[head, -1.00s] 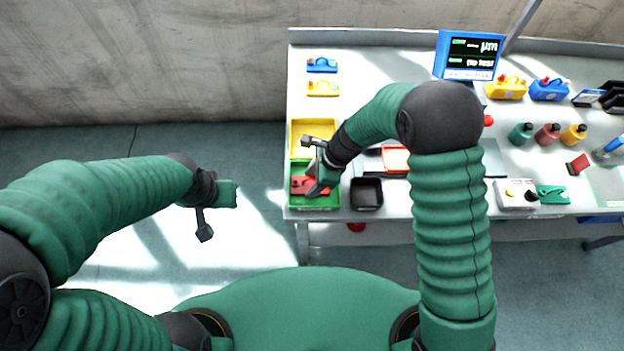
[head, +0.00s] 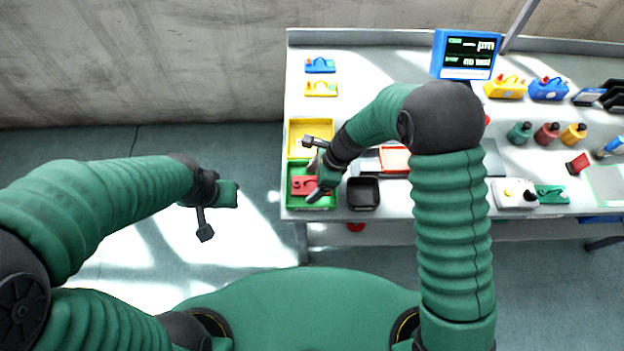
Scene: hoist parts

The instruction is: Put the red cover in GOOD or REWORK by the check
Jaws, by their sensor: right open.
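The red cover (head: 303,185) lies in the green tray (head: 328,203) at the left front of the bench. My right gripper (head: 313,180) is open at the right side of the red cover, over the green tray, and partly hides it. The yellow tray (head: 296,137) stands directly behind the green one. The blue screen (head: 467,56) at the back of the bench shows small text, which seems to read "no test". My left gripper (head: 217,215) is over the floor, left of the bench; its jaw opening cannot be made out.
A black bin (head: 363,193) stands right of the green tray. A blue part (head: 320,65) and a yellow part (head: 321,88) lie at the back left. Several bottles (head: 547,133) stand on the right. A grey box with buttons (head: 514,194) is at the front right.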

